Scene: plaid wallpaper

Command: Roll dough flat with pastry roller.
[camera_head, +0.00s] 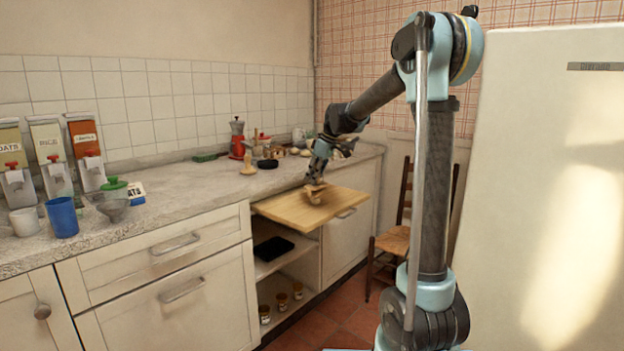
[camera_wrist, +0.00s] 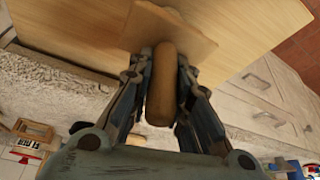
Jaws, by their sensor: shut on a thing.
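My gripper (camera_head: 318,172) is over the pull-out wooden board (camera_head: 285,212), pointing down. In the wrist view my gripper (camera_wrist: 162,70) is shut on a brown, rounded wooden piece, which looks like the pastry roller's handle (camera_wrist: 160,108). The roller (camera_head: 315,194) shows small and partly hidden under the fingers in the head view. A pale tan, flat piece (camera_wrist: 198,40) lies beyond the fingertips, against or just above the board. I cannot tell whether it is the dough or part of the roller. No separate lump of dough is clear.
The counter (camera_head: 190,185) behind holds a red moka pot (camera_head: 237,138), a yellowish bottle-shaped item (camera_head: 248,160) and several small items. Dispensers and a blue cup (camera_head: 62,217) stand at left. An open shelf with a black item (camera_head: 273,248) is below the board. A chair (camera_head: 393,240) stands right.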

